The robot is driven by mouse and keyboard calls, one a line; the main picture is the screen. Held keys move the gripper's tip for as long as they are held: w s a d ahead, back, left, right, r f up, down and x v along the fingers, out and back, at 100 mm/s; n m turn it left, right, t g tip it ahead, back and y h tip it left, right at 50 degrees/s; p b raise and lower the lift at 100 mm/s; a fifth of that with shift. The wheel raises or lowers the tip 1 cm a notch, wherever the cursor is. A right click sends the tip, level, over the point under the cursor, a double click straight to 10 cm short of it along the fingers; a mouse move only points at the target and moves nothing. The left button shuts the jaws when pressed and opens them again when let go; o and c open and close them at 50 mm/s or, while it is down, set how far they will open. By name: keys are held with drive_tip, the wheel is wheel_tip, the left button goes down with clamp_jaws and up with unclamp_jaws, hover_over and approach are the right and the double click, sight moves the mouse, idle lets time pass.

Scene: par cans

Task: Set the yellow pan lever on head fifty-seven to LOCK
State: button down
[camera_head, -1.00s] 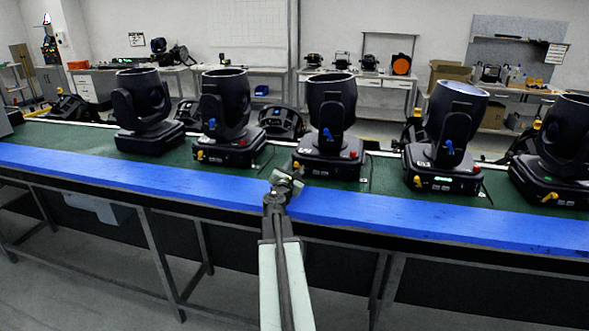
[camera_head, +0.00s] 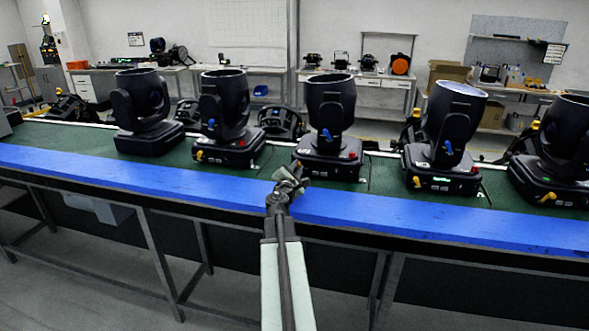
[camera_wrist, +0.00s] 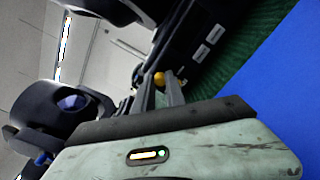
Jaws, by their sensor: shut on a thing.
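The yellow pan lever (camera_wrist: 160,78) shows in the wrist view as a small rounded knob between my fingertips. My gripper (camera_wrist: 159,85) is shut on it. In the head view my gripper (camera_head: 298,168) reaches the front left corner of the middle moving head (camera_head: 331,105), and the lever there is hidden behind it. This head is black, with a blue lever on its yoke and a red knob at the front right of its base. The white labels on its base are too small to read, so I cannot tell its number or the LOCK mark.
Similar heads stand in a row on the green mat (camera_head: 85,139), two to the left and two to the right (camera_head: 452,130). A blue strip (camera_head: 420,215) along the bench's front edge is clear. Benches with equipment line the back wall.

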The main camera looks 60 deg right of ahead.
drive_tip(key=m, duration=0.1)
drive_tip(key=s+m, duration=0.1)
drive_tip(key=m, duration=0.1)
drive_tip(key=shift+d+m, duration=0.15)
drive_tip(key=shift+m, duration=0.15)
drive_tip(key=shift+s+d+f+m, duration=0.1)
drive_tip(key=shift+s+m, duration=0.2)
drive_tip(key=shift+m, duration=0.65)
drive_tip(key=shift+s+d+f+m, duration=0.1)
drive_tip(key=shift+s+m, duration=0.15)
drive_tip(key=shift+m, duration=0.7)
drive_tip(key=c, duration=1.4)
unclamp_jaws()
drive_tip(key=shift+a, duration=0.1)
